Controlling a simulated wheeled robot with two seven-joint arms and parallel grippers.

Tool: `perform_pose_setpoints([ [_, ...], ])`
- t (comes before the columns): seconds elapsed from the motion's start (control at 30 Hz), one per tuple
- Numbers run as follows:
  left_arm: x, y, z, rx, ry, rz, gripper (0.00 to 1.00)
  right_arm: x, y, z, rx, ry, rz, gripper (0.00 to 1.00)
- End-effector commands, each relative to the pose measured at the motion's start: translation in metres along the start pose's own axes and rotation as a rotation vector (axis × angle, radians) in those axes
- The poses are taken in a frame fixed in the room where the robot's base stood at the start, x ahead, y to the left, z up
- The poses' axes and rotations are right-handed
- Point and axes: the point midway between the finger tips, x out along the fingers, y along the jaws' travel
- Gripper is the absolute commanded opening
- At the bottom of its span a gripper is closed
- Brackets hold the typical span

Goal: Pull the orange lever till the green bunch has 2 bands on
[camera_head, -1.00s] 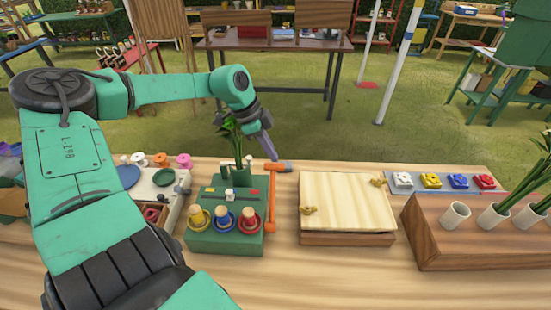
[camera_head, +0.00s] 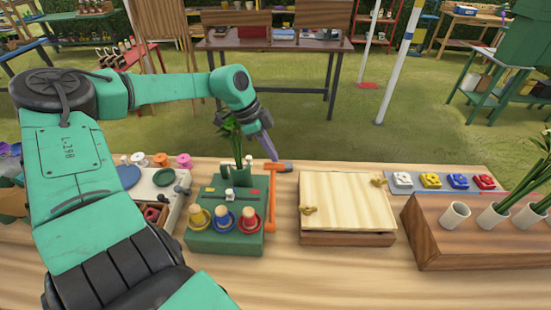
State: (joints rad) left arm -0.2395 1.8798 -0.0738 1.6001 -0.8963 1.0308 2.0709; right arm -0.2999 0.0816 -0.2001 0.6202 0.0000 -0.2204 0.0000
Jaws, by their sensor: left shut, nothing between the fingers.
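The orange lever (camera_head: 271,198) stands upright at the right side of a green banding machine (camera_head: 224,238), with a grey and orange handle at its top. A green bunch (camera_head: 232,138) stands upright in the machine's green holder at the back. Whether bands are on the bunch is too small to tell. My left gripper (camera_head: 270,154) is just above and behind the lever's top, fingers pointing down, shut with nothing held. I cannot tell whether its tips touch the handle. My right gripper is not in view.
Yellow, blue and red knobs (camera_head: 223,218) line the machine's front. A wooden box (camera_head: 347,205) stands right of the lever. A planter (camera_head: 450,243) with white cups is farther right. A tray with spools (camera_head: 150,185) lies left.

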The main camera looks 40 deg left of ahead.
Motion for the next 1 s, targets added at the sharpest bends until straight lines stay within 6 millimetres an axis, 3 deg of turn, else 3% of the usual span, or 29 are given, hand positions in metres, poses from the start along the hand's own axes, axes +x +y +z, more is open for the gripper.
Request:
perform_pose_setpoints([
  [0.37, 0.001, 0.000, 0.001, 0.000, 0.000, 0.000, 0.00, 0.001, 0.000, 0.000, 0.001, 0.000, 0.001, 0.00],
  [1.0, 0.027, -0.002, 0.012, -0.001, -0.004, 0.002, 0.00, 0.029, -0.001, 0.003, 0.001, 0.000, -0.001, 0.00],
])
